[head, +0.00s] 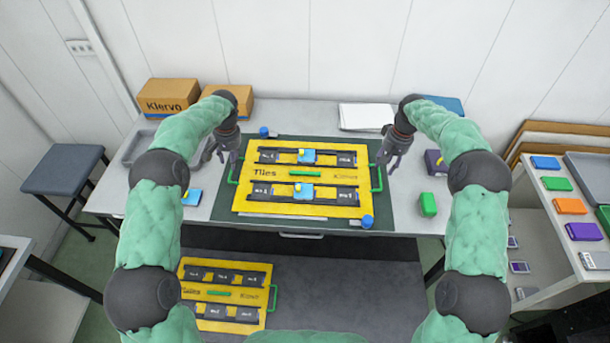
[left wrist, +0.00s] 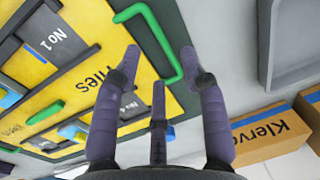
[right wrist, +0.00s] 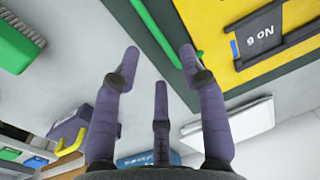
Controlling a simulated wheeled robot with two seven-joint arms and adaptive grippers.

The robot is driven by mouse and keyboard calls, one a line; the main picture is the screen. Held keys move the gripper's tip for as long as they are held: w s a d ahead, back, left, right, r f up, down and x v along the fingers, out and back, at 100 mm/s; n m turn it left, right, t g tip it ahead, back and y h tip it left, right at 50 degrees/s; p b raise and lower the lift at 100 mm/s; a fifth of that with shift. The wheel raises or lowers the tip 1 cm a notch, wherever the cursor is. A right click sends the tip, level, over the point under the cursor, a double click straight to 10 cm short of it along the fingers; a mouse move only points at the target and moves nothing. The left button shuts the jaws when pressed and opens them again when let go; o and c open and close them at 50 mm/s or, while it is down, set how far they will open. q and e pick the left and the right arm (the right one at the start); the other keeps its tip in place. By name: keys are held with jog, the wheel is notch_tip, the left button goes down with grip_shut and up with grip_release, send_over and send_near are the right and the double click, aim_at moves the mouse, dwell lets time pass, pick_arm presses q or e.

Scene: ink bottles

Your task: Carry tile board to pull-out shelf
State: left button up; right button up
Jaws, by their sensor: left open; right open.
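The yellow tile board (head: 283,206) lies flat on a dark green mat (head: 367,219) on the table. It holds dark tiles, blue-and-yellow pieces and green bars, with a green handle (head: 233,169) at its left and another (head: 379,178) at its right. My left gripper (head: 226,161) is open beside the left handle, which shows near its fingers in the left wrist view (left wrist: 166,50). My right gripper (head: 384,164) is open beside the right handle, which shows near its fingers in the right wrist view (right wrist: 152,30). A second yellow tile board (head: 236,291) lies on a dark lower surface, which may be the pull-out shelf (head: 335,300).
A grey tray (head: 135,150) and cardboard boxes (head: 170,97) stand at the table's left. White sheets (head: 366,115) lie at the back. A side shelf (head: 560,225) with coloured boxes stands right.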

aim_at(233, 174)
pick_arm(q)
jog(key=shift+a+f, duration=0.15)
jog(key=shift+f, duration=1.2)
jog(key=shift+a+f, duration=0.15)
jog(key=shift+f, duration=1.15)
pick_arm(e)
jog(key=shift+a+f, duration=0.15)
jog(key=shift+f, duration=1.2)
jog(key=shift+a+f, duration=0.15)
jog(key=shift+f, duration=1.15)
pick_arm(q)
grip_shut()
pick_arm(e)
grip_shut()
pick_arm(q)
jog(key=shift+r, duration=0.1)
